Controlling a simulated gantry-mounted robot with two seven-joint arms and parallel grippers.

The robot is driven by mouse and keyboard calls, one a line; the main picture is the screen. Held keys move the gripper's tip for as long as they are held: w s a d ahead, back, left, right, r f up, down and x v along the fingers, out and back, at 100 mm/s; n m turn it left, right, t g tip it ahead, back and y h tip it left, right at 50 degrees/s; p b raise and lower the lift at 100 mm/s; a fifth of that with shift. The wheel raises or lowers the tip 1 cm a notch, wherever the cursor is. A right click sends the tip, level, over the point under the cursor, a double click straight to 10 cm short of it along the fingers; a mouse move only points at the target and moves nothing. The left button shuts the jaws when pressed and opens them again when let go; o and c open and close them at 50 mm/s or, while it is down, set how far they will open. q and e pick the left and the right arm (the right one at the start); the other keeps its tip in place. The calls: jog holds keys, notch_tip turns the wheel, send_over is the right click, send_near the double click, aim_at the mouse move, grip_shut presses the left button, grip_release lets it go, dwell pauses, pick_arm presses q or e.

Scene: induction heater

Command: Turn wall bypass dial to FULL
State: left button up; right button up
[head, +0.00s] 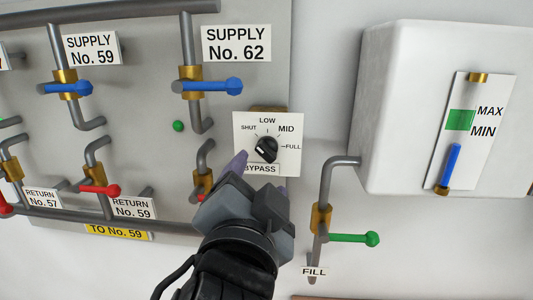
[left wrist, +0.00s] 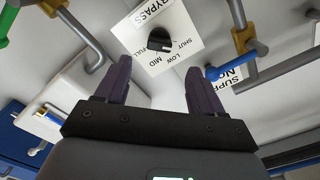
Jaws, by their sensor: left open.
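The bypass dial (head: 266,150) is a black round knob on a white plate (head: 242,125) marked SHUT, LOW, MID, FULL and BYPASS. It also shows in the left wrist view (left wrist: 160,40), upside down, beyond the fingertips. Its small pale mark seems to be on the SHUT side, but is too small to read surely. My left gripper (head: 257,175) is open and empty, just below and in front of the plate, with its purple fingers spread to either side. In the left wrist view the gripper (left wrist: 156,68) frames the dial without touching it. My right gripper is not in view.
Supply pipes with blue valve handles (head: 213,86) are above left. A red return handle (head: 100,190) is at left. A green fill handle (head: 352,238) is at lower right. A white tank (head: 400,100) juts out at right. The wall between plate and tank is clear.

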aim_at(265, 155)
pick_arm(q)
jog(key=w+p, duration=0.3)
jog(key=w, duration=0.2)
jog(key=w+d+p, duration=0.1)
jog(key=w+p, duration=0.1)
jog(key=w, duration=0.1)
jog(key=shift+w+r+p, duration=0.15)
jog(key=shift+w+p, duration=0.1)
jog(key=shift+p, duration=0.05)
jog(key=shift+w+d+f+p, duration=0.1)
jog(key=shift+w+p, duration=0.1)
jog(key=shift+w, duration=0.2)
jog(key=shift+w+f+p, duration=0.1)
jog(key=shift+w+p, duration=0.05)
jog(key=shift+w, duration=0.2)
jog(key=c, duration=1)
